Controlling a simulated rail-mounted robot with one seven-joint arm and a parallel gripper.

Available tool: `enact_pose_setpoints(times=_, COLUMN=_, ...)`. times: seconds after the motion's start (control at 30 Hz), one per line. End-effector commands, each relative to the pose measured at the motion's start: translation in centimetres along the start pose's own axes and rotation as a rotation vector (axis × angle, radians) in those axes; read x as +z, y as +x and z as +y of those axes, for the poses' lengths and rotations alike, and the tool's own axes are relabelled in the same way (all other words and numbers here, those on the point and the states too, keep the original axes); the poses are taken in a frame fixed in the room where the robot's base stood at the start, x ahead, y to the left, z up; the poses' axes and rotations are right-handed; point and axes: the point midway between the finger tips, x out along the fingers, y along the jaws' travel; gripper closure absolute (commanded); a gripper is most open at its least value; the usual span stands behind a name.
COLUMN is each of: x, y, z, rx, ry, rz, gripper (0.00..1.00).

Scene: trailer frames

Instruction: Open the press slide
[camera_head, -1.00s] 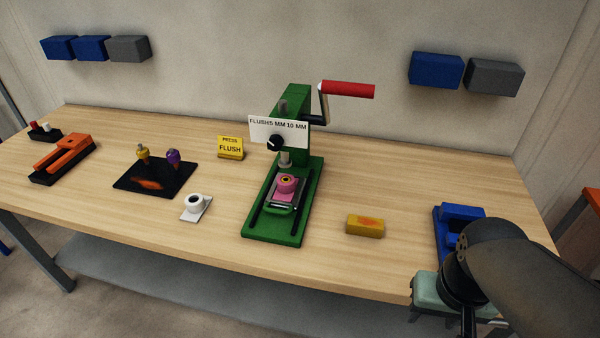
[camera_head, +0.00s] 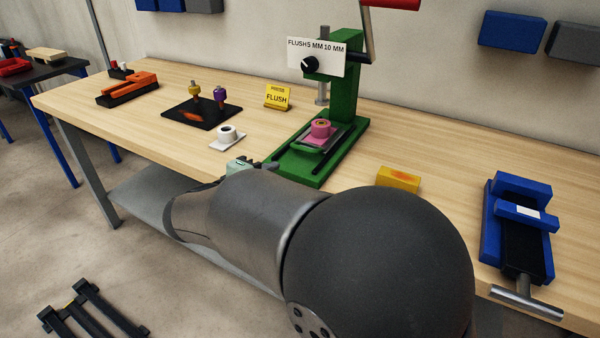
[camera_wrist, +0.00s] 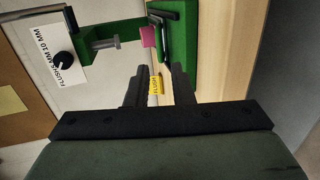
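The green press (camera_head: 345,95) stands on the bench, with a grey ram (camera_head: 322,95) hanging over its base. A pink part (camera_head: 320,129) sits on the slide (camera_head: 305,148), between dark rails on the base. In the wrist view the press (camera_wrist: 120,32) appears sideways, with the pink part (camera_wrist: 148,37) beside the dark rails (camera_wrist: 166,36). My gripper (camera_wrist: 156,78) is open and empty, its two dark fingers apart, pointing toward the press base. In the head view my gripper (camera_head: 260,166) is in front of the base's left edge, mostly hidden by my arm.
The yellow sign (camera_head: 278,96), white ring part (camera_head: 228,135) and black mat (camera_head: 201,110) lie left of the press. A yellow block (camera_head: 398,179) and blue vise (camera_head: 518,225) are to the right. A red-handled lever (camera_head: 390,4) rises above the press.

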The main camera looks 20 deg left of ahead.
Motion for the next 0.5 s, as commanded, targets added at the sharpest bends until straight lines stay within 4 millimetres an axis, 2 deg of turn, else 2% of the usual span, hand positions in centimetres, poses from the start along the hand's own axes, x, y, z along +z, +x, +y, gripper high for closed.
enact_pose_setpoints(times=0.03, x=-1.2, y=-0.6, z=-0.6, rx=0.024, ry=-0.006, rz=0.027, gripper=0.79)
enact_pose_setpoints(times=0.17, x=-2.2, y=-0.7, z=-0.4, rx=0.048, ry=-0.008, rz=0.050, gripper=0.79)
enact_pose_setpoints(times=0.33, x=-2.2, y=1.8, z=-0.2, rx=0.046, ry=-0.008, rz=0.047, gripper=0.79)
enact_pose_setpoints(times=0.5, x=-2.4, y=5.5, z=0.0, rx=0.044, ry=-0.010, rz=0.046, gripper=0.79)
